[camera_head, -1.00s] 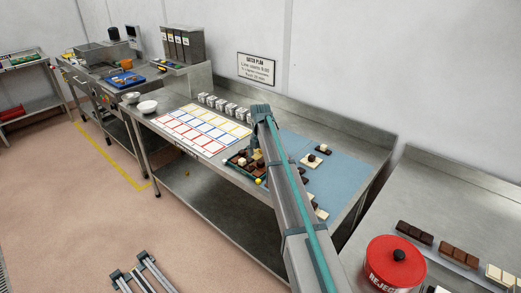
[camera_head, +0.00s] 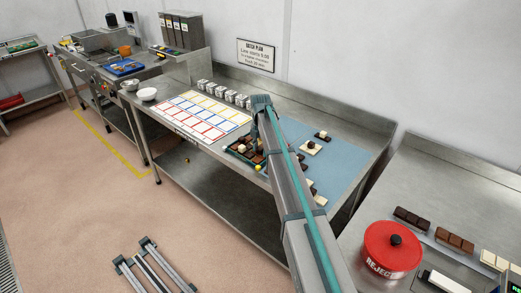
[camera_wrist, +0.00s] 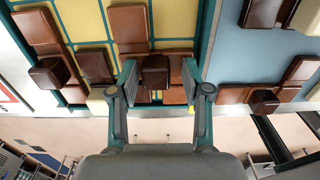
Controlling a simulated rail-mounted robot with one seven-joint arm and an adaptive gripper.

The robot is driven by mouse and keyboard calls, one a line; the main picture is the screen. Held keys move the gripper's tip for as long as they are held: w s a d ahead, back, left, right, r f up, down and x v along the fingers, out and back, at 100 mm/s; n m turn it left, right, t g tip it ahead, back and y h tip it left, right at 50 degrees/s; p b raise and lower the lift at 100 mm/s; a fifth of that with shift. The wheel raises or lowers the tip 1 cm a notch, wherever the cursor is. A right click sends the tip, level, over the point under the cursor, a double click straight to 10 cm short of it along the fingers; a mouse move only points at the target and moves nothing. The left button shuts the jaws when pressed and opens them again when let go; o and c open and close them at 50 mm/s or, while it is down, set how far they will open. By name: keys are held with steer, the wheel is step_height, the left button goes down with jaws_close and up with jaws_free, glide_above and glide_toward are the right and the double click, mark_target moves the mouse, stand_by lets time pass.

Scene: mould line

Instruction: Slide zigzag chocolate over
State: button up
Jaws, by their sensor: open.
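The teal-walled tray (camera_head: 232,149) of chocolates is on the steel bench, partly behind my arm. In the wrist view its floor is yellow with teal dividers (camera_wrist: 103,20), and brown pieces lie in it. My gripper (camera_wrist: 157,76) is open, its two fingers either side of a dark brown block (camera_wrist: 156,70); I cannot tell whether they touch it. Another brown piece (camera_wrist: 131,28) lies just beyond the block. I cannot make out a zigzag pattern on any piece. In the head view, my arm hides the fingertips.
A blue mat (camera_head: 345,160) right of the tray bears light and dark chocolates (camera_head: 311,148). A colour-outlined grid sheet (camera_head: 200,116) lies to the left. The red reject tin (camera_head: 388,255) and several bars (camera_head: 455,242) stand on the right bench.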

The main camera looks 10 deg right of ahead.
steer(key=shift+a+f, duration=0.1)
steer(key=shift+f, duration=0.15)
jaws_close()
steer(key=shift+f, duration=0.1)
steer(key=shift+s, duration=0.1)
steer(key=shift+o, duration=1.6)
jaws_free()
steer(key=o, duration=0.4)
steer(key=shift+f, duration=0.2)
steer(key=shift+c, duration=0.2)
steer(key=shift+r, duration=0.1)
steer(key=shift+w+r, duration=0.2)
